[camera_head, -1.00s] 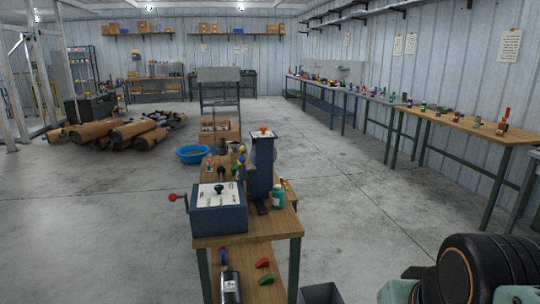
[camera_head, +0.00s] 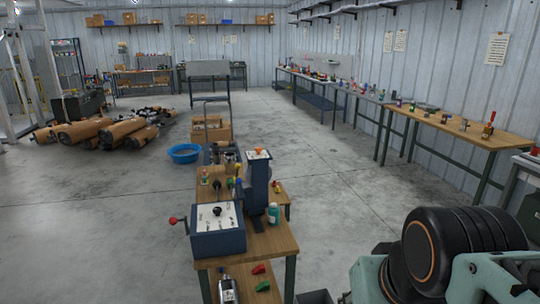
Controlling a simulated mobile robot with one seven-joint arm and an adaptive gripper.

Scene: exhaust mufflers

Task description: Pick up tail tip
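I cannot make out a tail tip for certain. A small wooden workbench (camera_head: 270,242) stands ahead of me, with a blue control box (camera_head: 217,234) and a tall dark blue machine (camera_head: 258,185) on it. Small metal pieces (camera_head: 228,157) stand near the bench's far end, too small to identify. A silver and black cylinder (camera_head: 228,290) is on its lower shelf, partly cut off by the frame. My arm's black and teal links fill the lower right, apart from the bench. My gripper does not show.
A long wooden table (camera_head: 470,135) with several small items runs along the right wall. Several brown cylinders (camera_head: 100,132) lie in a pile at the left. A blue basin (camera_head: 185,153) and cardboard box (camera_head: 211,129) are beyond the bench. Floor (camera_head: 340,190) right of the bench is clear.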

